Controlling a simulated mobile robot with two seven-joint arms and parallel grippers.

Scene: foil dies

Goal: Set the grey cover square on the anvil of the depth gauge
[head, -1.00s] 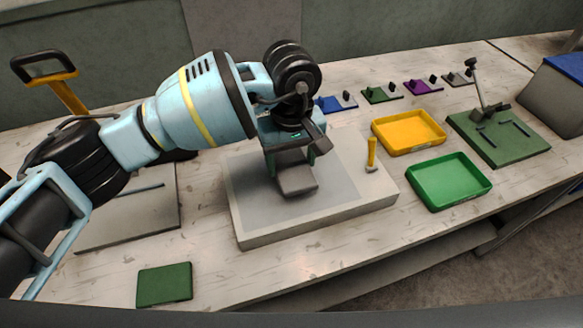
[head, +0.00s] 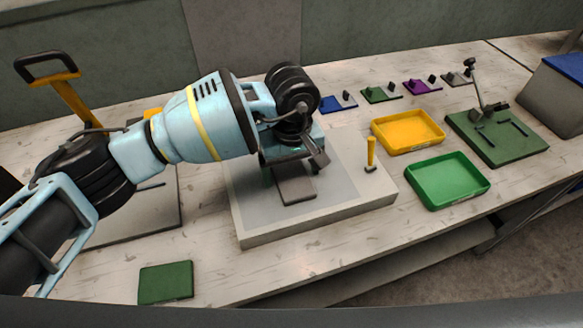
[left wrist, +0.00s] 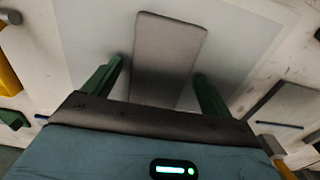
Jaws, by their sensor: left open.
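The grey cover (head: 296,190) is a flat dark-grey rectangle lying on the pale slab (head: 320,226) in the head view. In the left wrist view the cover (left wrist: 168,50) runs away from the gripper, between and beyond the two green fingers. My left gripper (head: 292,166) is over the cover's far end, open, with a gap seen beside the cover in the left wrist view (left wrist: 157,85). The gripper hides that end. A green board with a lever stand (head: 497,138) is at the right; I cannot tell which fixture is the depth gauge. My right gripper is out of view.
A yellow post (head: 371,152) stands on the slab's right part. A yellow tray (head: 408,148) and a green tray (head: 447,200) are right of the slab. A small green plate (head: 165,283) lies at front left. Several small coloured plates line the back.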

